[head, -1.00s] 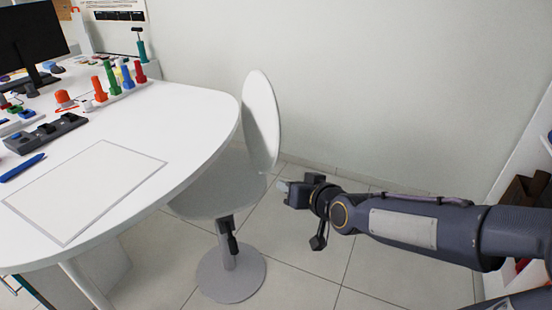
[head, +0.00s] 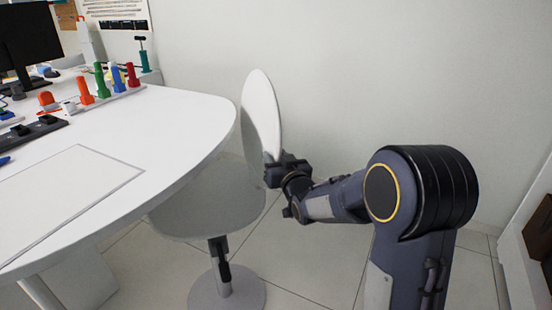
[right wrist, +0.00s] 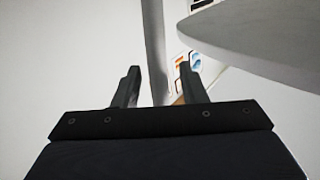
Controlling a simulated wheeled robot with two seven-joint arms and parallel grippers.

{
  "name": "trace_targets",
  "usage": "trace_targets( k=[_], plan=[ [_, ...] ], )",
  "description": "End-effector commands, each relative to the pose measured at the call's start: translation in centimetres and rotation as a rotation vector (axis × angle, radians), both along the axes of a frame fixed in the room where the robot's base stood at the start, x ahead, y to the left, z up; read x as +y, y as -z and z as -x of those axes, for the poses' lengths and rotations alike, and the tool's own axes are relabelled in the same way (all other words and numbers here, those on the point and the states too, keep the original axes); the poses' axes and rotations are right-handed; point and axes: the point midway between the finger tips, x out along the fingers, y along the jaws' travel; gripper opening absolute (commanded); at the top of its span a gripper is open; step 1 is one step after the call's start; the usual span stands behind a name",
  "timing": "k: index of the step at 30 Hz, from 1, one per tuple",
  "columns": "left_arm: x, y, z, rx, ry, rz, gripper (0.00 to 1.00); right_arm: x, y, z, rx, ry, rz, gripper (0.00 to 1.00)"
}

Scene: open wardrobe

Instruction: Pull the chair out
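The white chair (head: 262,112) stands at the rounded end of the white table, its seat (head: 205,205) partly under the tabletop. Its oval backrest is upright on the side away from the table. My right gripper (head: 270,168) is at the lower right edge of the backrest. In the right wrist view, my right gripper (right wrist: 158,88) has its two fingers apart, with the backrest's thin edge (right wrist: 155,45) lined up between them. I cannot tell whether either finger touches it. My left gripper is not in view.
The white table (head: 170,130) fills the left, with colored pegs (head: 100,80), a monitor (head: 25,40) and a large pale sheet (head: 70,190). A plain wall stands behind the chair. Tiled floor (head: 310,265) is free right of the chair base. A shelf (head: 535,230) stands at the far right.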

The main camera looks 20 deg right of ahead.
Motion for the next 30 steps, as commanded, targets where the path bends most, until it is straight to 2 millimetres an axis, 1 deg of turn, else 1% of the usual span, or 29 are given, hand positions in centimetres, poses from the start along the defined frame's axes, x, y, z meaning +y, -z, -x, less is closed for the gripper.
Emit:
trace_targets(
  k=[3,9,18,26,30],
  plan=[
    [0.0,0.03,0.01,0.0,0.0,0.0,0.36,-0.05,0.01,-0.39,0.0,0.0,0.0,0.38],
    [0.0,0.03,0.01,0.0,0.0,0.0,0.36,-0.05,0.01,-0.38,0.0,0.0,-0.001,0.38],
    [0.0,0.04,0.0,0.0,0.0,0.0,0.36,-0.03,0.01,-0.36,0.0,0.0,-0.001,0.0],
    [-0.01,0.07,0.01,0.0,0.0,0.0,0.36,-0.06,0.03,-0.35,0.0,0.0,-0.001,0.0],
    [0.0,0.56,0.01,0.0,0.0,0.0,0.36,-0.57,0.18,-0.29,0.0,0.002,-0.002,0.0]
  ],
)
